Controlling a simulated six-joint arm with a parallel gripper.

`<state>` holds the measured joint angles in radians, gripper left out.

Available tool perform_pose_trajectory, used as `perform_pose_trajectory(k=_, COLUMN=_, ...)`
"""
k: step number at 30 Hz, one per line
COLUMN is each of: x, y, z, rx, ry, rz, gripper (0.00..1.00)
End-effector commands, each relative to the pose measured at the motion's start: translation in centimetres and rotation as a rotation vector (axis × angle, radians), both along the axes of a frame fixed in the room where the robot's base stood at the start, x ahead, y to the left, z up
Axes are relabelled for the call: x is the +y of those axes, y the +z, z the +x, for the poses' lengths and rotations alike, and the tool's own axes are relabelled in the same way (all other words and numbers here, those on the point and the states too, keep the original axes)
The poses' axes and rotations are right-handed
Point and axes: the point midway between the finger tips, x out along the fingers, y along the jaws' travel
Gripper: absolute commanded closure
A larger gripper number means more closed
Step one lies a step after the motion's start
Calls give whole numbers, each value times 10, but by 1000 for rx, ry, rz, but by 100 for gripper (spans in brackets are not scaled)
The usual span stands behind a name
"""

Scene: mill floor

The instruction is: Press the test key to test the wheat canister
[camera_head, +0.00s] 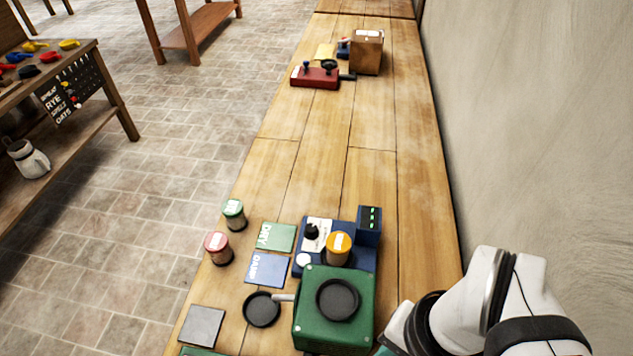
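A blue tester (308,270) stands on the bench, with a dark knob (311,231) on a white dial plate and a small display tower (368,226) with green digits too small to read. A round white key (303,260) is at its front left corner. A canister with an orange-yellow lid (339,244) stands on the tester, right of the key. A red-lidded canister (217,247) and a green-lidded canister (234,214) stand at the bench's left edge. Canister labels are unreadable. My white arm enters at lower right; its gripper fingers are not visible.
A green machine (334,323) with a black round top stands in front of the tester. A black pan (262,310) is left of it. Green "DRY" (275,237) and blue "DAMP" (267,270) cards lie beside the tester.

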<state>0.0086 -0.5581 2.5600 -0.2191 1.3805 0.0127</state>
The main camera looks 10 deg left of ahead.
Motion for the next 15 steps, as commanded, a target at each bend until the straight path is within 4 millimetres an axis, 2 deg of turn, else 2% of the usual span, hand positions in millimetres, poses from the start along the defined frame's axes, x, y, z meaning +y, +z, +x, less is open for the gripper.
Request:
perform_pose_trajectory(k=1, x=0, y=0, z=0, rx=0, ry=0, rz=0, gripper=90)
perform_pose_trajectory(k=3, x=0, y=0, z=0, rx=0, ry=0, rz=0, gripper=100)
perform_pose_trajectory(k=15, x=0, y=0, z=0, rx=0, ry=0, rz=0, gripper=100)
